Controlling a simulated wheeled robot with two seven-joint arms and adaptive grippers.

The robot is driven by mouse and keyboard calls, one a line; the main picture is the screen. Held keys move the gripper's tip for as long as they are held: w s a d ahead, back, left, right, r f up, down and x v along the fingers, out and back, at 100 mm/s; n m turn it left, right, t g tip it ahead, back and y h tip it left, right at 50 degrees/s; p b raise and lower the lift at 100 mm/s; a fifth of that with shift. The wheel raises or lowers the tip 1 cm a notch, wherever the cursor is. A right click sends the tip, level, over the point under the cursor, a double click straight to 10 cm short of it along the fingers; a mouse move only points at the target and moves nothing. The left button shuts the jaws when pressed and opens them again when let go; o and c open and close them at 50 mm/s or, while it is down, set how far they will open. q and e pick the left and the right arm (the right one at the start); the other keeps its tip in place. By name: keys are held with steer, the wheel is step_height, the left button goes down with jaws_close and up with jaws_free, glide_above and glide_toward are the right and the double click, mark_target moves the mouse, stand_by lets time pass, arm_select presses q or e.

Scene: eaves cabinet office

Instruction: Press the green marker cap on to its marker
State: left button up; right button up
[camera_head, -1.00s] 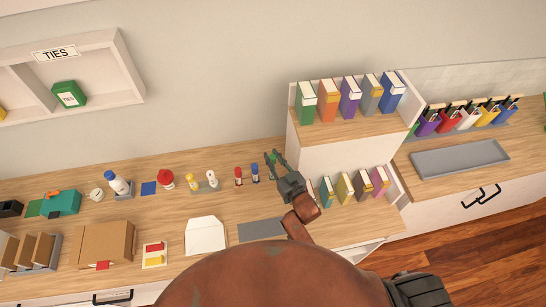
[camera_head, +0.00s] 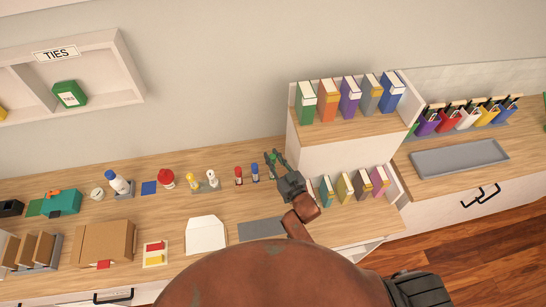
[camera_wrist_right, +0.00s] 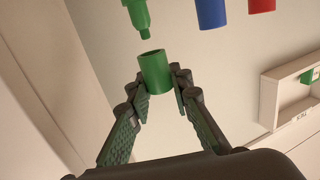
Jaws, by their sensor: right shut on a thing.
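My right gripper (camera_head: 278,163) is over the counter by the marker row. It is shut on the green marker cap (camera_wrist_right: 155,72), a hollow cylinder held between the fingertips. In the right wrist view the cap's open end faces the narrow tip of the green marker (camera_wrist_right: 138,18). Cap and marker are apart there, with a small gap, and the cap sits a little right of the tip. In the head view the green marker (camera_head: 268,158) is small and partly hidden by the fingers. My left gripper is not in view.
A blue marker (camera_head: 255,171) and a red marker (camera_head: 239,175) stand just left of the green one. A two-level shelf with binders (camera_head: 335,150) rises close to the right of my gripper. A grey mat (camera_head: 261,229) and an envelope (camera_head: 205,235) lie in front.

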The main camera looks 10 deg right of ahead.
stand_by(0.4)
steer(key=shift+o, duration=0.2)
steer(key=shift+f+b, duration=1.4)
steer(key=shift+f, duration=1.15)
steer(key=o, duration=0.8)
steer(key=shift+r, duration=0.1)
steer(key=shift+c, duration=0.2)
steer(key=v, duration=1.2)
steer(key=shift+d, duration=0.1)
